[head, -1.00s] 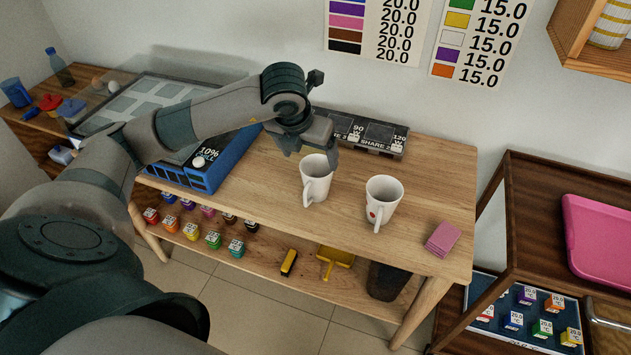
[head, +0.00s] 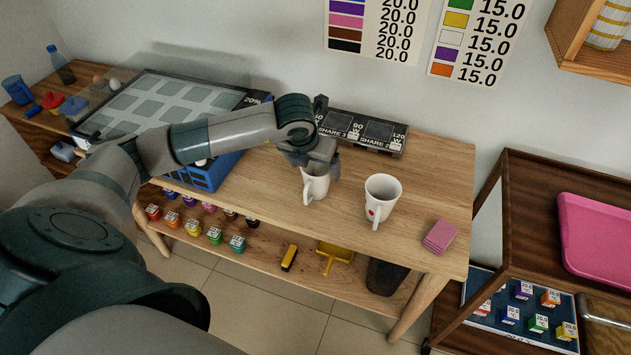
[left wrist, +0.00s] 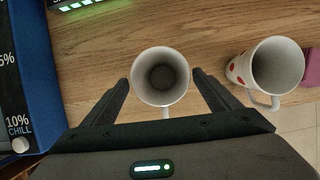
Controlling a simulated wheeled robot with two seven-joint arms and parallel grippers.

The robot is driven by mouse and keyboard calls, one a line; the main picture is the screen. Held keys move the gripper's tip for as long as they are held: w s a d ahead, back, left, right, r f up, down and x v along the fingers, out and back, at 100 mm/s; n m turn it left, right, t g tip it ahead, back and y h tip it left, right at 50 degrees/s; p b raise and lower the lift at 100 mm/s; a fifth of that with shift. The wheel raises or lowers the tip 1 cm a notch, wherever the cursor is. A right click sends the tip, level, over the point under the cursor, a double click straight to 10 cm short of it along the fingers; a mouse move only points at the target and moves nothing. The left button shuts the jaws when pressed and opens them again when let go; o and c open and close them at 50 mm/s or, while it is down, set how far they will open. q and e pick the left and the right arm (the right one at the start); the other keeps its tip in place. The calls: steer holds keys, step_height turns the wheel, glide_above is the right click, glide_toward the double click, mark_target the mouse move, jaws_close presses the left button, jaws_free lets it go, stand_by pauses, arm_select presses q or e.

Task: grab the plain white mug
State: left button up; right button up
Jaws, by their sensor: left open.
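The plain white mug (head: 314,187) stands upright on the wooden table, its handle toward the front. My left gripper (head: 317,168) is directly over it and hides part of its rim in the head view. In the left wrist view the plain mug (left wrist: 160,77) sits between the two open fingers (left wrist: 162,88), with a gap on each side. A second white mug with red spots (head: 382,197) stands to the right; its spots also show in the left wrist view (left wrist: 238,72). My right gripper is not in view.
A blue box with a panel top (head: 215,173) is to the left. A dark labelled strip (head: 365,132) lies along the wall behind. Pink pads (head: 440,236) lie at the table's right. Bare tabletop (head: 262,190) separates the box from the mugs.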

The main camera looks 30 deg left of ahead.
mark_target(318, 172)
arm_select(q)
steer(key=shift+p+x, duration=1.15)
steer(key=shift+x, duration=0.85)
steer(key=shift+w+f, duration=0.15)
steer(key=shift+f, duration=0.3)
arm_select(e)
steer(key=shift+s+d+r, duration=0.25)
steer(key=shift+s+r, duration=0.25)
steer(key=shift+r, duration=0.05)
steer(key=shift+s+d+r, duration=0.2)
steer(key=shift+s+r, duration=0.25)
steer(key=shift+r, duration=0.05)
arm_select(q)
steer(key=shift+w, duration=0.1)
steer(key=c, duration=1.5)
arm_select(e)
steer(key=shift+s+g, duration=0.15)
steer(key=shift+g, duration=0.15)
arm_select(q)
steer(key=shift+o, duration=0.2)
